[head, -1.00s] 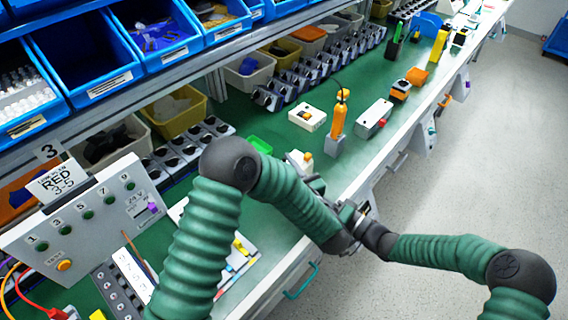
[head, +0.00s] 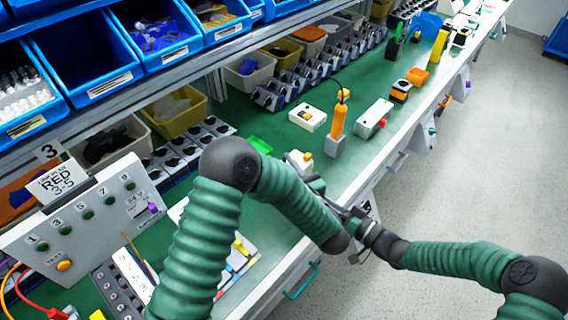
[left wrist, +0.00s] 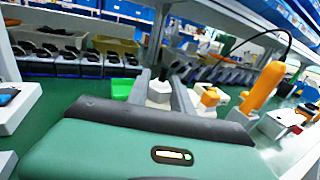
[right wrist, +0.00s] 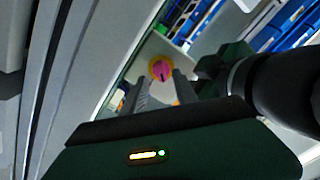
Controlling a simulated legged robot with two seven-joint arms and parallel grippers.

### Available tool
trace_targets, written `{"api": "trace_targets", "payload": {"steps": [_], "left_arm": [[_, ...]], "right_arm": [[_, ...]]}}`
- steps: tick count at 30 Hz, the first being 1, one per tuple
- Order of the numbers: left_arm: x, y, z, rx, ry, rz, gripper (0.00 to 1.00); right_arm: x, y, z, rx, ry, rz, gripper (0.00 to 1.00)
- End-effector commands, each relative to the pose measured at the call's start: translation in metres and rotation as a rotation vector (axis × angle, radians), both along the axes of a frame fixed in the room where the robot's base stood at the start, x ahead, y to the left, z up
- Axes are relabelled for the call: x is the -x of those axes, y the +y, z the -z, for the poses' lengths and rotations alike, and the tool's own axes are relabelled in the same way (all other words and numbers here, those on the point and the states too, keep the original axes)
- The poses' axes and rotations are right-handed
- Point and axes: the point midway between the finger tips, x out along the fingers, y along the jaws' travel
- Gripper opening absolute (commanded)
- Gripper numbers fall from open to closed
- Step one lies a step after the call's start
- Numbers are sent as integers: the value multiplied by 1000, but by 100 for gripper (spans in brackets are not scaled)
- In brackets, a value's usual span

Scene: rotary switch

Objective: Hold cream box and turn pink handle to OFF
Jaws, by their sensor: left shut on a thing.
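The cream box (head: 297,159) stands near the front edge of the green bench, partly hidden by my left arm. My left gripper (head: 313,180) is at it. In the left wrist view the fingers are shut on a pale piece of the box (left wrist: 160,89). In the right wrist view the pink handle (right wrist: 161,71) sits on a yellow disc on a pale face. My right gripper (right wrist: 160,92) is open, its fingers spread on either side below the handle and apparently not touching it. In the head view my right gripper's tips are hidden.
An orange tool (head: 338,119) stands in a grey holder behind the box. A white box with a button (head: 307,117) and a grey box with a red end (head: 374,116) are nearby. A test panel (head: 90,215) is at the left. The floor at right is clear.

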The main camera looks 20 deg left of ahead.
Motion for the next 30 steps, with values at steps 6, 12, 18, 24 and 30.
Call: {"api": "trace_targets", "payload": {"steps": [6,12,18,24,30], "left_arm": [[0,0,1,1,2,1,0],[0,0,1,1,2,1,0],[0,0,1,1,2,1,0],[0,0,1,1,2,1,0],[0,0,1,1,2,1,0]], "right_arm": [[5,-18,0,-1,1,1,35],[6,-20,0,-1,1,-1,35],[6,-26,-5,24,-3,-35,33],[10,-53,-7,158,20,-151,33],[8,-44,-5,186,32,-172,33]]}}
